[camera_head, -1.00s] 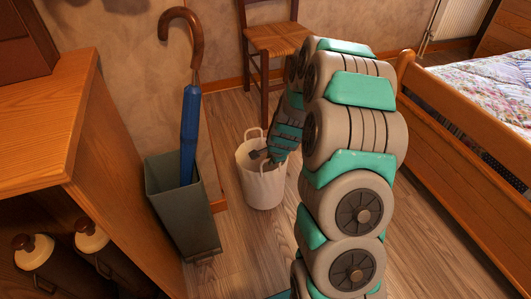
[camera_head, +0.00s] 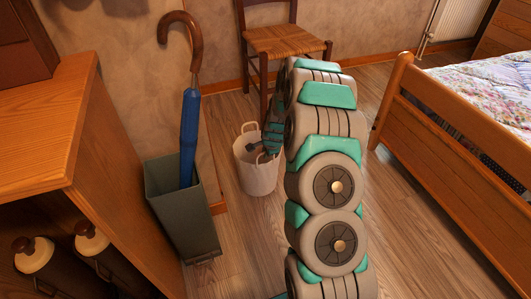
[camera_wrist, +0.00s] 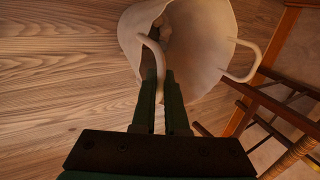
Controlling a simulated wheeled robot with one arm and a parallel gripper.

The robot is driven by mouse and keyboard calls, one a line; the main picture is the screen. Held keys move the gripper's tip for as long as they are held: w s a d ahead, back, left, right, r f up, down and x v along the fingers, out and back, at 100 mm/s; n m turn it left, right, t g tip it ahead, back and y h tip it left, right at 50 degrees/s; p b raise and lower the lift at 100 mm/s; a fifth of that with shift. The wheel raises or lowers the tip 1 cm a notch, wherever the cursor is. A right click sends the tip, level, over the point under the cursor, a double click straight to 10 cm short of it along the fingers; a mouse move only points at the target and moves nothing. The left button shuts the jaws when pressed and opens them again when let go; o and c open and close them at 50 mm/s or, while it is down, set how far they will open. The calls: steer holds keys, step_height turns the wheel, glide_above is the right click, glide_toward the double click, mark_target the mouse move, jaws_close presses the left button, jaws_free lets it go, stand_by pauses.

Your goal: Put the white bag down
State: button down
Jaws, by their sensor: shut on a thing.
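The white bag (camera_head: 257,178) is an open-topped, bucket-shaped bag with two loop handles, upright in the head view between the umbrella stand and my arm. My gripper (camera_head: 261,148) is at its rim, shut on one handle. In the wrist view the handle (camera_wrist: 150,50) runs to the fingertips of my gripper (camera_wrist: 162,78), and the bag (camera_wrist: 205,45) opens beyond them. The other handle (camera_wrist: 246,65) hangs free. The bag's base is close to the floor; I cannot tell if it touches.
A green stand (camera_head: 183,220) with a blue umbrella (camera_head: 189,135) is left of the bag. A wooden chair (camera_head: 285,41) stands behind it, and a bed (camera_head: 455,140) is at right. A wooden cabinet (camera_head: 45,120) is at left. Bare wooden floor (camera_head: 235,235) lies in front.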

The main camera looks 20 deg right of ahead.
steer(key=c, duration=0.9)
jaws_free()
steer(key=shift+c, duration=0.2)
steer(key=shift+r, duration=0.15)
steer(key=v, duration=1.2)
